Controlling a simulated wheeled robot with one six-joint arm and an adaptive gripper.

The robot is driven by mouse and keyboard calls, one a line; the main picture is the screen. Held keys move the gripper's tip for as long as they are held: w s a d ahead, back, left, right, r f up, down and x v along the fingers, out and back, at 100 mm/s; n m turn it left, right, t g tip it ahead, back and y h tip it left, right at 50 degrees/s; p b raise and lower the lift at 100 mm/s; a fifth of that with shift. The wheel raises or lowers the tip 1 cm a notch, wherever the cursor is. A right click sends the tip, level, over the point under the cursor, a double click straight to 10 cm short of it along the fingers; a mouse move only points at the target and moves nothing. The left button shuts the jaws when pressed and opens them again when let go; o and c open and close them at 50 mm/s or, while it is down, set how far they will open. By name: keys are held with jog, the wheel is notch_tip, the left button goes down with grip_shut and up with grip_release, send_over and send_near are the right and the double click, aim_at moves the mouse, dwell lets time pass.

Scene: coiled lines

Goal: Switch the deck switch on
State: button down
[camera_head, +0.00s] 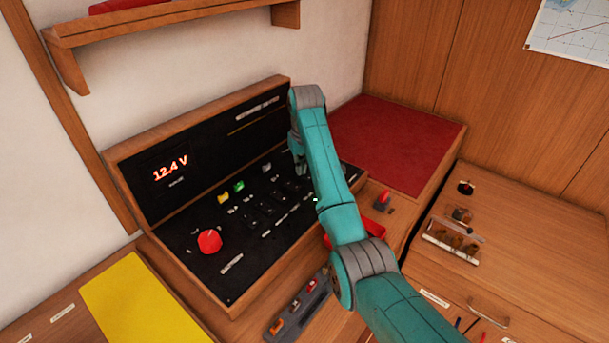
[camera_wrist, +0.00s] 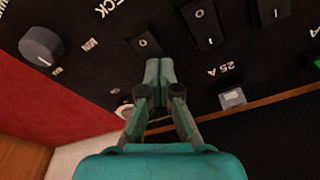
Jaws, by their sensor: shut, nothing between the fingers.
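In the wrist view, a black rocker switch (camera_wrist: 143,43) sits on the black panel, close to a cut-off label (camera_wrist: 113,7) ending in "ECK". A small ring mark shows on the rocker; which way it is tipped is hard to tell. My gripper (camera_wrist: 158,66) is shut and empty, its fingertips just beside this rocker's lower edge in the picture. I cannot tell whether they touch it. In the head view my gripper (camera_head: 299,168) is over the right end of the panel, and my arm hides part of it.
Other rockers (camera_wrist: 204,24), a grey knob (camera_wrist: 42,46) and a 25 A fuse (camera_wrist: 232,98) are close by. The wooden-framed panel (camera_head: 197,125) shows 12.4 V and has a large red knob (camera_head: 209,241). A red cushion (camera_head: 395,142) is to the right.

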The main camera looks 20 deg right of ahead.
jog(key=shift+r, duration=3.45)
